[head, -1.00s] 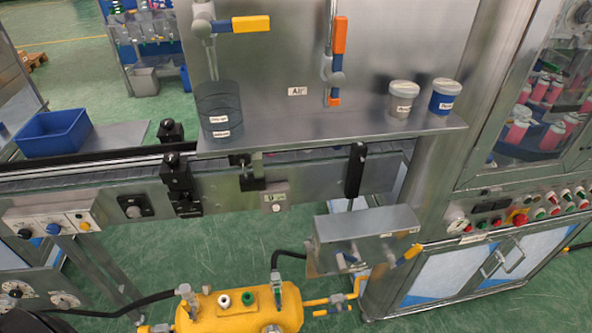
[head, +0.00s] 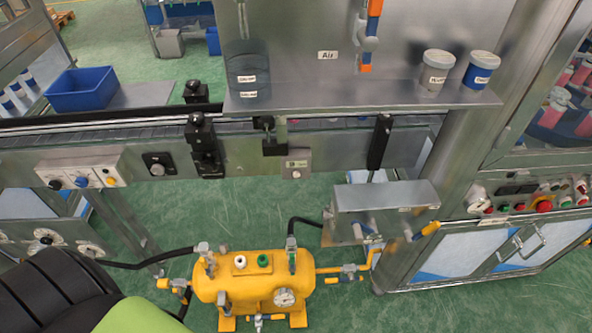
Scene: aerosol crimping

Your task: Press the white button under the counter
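The white button (head: 296,174) is small and round. Part of my own arm, dark and ribbed with a lime green section, shows at the bottom left corner, well apart from the button. Neither of my grippers is in the picture.
A yellow tank (head: 250,280) with valves and a gauge stands on the floor below. A metal box (head: 385,199) juts out right of the button. A knob panel (head: 82,168) is at left. Two lidded cups, grey (head: 433,74) and blue (head: 479,72), stand on the counter.

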